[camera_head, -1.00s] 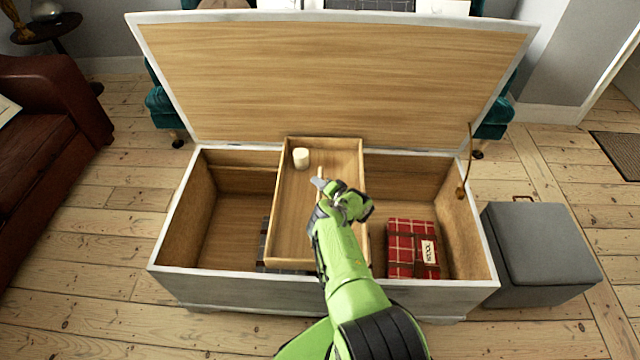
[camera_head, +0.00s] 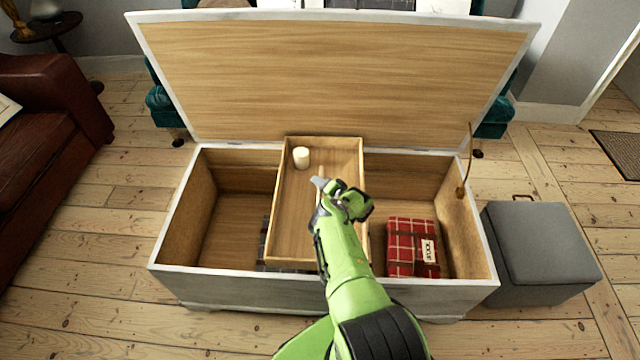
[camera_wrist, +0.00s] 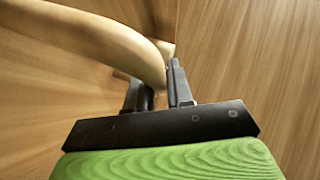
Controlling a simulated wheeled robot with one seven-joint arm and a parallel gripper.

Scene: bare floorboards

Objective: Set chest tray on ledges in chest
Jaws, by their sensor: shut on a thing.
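The chest tray (camera_head: 290,225) is a shallow wooden box lying front to back across the middle of the open chest (camera_head: 170,285). It looks roughly level, with its far end near the chest's back wall. Whether it rests on the ledges or hangs just above them I cannot tell. My gripper (camera_head: 334,188) is over the tray's middle. In the wrist view, my gripper (camera_wrist: 158,85) is shut on the tray's pale curved wooden handle (camera_wrist: 105,38). My arm hides the tray's front right part.
A white candle (camera_head: 302,157) stands in the tray. A red plaid blanket (camera_head: 400,240) lies in the chest's right part; dark cloth shows under the tray's front left. The raised lid (camera_head: 330,75) stands behind. A grey ottoman (camera_head: 540,250) is at right. The chest's left part looks empty.

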